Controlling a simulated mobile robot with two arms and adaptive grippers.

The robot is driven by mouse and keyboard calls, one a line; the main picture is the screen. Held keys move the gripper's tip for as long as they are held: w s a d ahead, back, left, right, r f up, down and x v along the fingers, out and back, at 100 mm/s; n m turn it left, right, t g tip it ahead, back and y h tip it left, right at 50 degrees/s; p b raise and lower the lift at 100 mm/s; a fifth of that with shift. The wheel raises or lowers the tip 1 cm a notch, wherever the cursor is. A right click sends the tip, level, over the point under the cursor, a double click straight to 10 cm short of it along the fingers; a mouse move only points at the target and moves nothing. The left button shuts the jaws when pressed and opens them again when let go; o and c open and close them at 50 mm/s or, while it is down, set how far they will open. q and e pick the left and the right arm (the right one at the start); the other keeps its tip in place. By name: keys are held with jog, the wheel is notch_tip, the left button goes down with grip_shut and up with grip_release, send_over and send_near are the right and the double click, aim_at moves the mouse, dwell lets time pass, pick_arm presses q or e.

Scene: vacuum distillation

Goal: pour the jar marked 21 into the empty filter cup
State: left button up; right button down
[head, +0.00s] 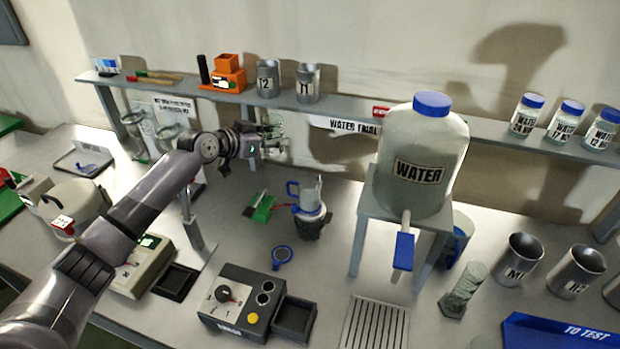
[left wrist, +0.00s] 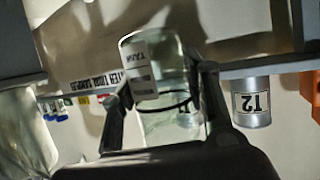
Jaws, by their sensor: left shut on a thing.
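My left gripper (head: 262,145) is held over the back of the bench, just below the shelf. It is shut on a clear glass jar (left wrist: 165,115), which lies between its fingers in the left wrist view. The jar's white label (left wrist: 140,70) shows "TANK" and smaller lines; I cannot read a 21 on it. In the head view the jar is mostly hidden by the gripper. A pale cup (head: 310,190) with a blue handle stands on a dark-based vessel right of and below the gripper; it may be the filter cup, and I cannot see inside it. My right gripper is out of view.
A large WATER tank (head: 418,165) on a stand is to the right. Metal cups T2 (head: 267,78) and T1 (head: 307,83) stand on the shelf (head: 350,113) behind. A green clamp (head: 261,207) and a control box (head: 242,302) are nearby.

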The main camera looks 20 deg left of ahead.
pick_arm(q)
jog(key=shift+s+r+p, duration=1)
jog(key=shift+s+p, duration=2.5)
jog(key=shift+s, duration=4.55)
jog(key=s+d+f+m+g+h+b, duration=0.2)
jog(key=s+d+f+m+b, duration=0.1)
jog(key=s+d+f+b, duration=0.2)
jog(key=s+d+f+m+g+h+b, duration=0.2)
jog(key=s+d+f+b, duration=0.3)
jog(key=s+b, duration=0.4)
jog(key=shift+s+m+g+h, duration=0.4)
jog(key=shift+s+m+h, duration=0.25)
jog(key=shift+s, duration=0.25)
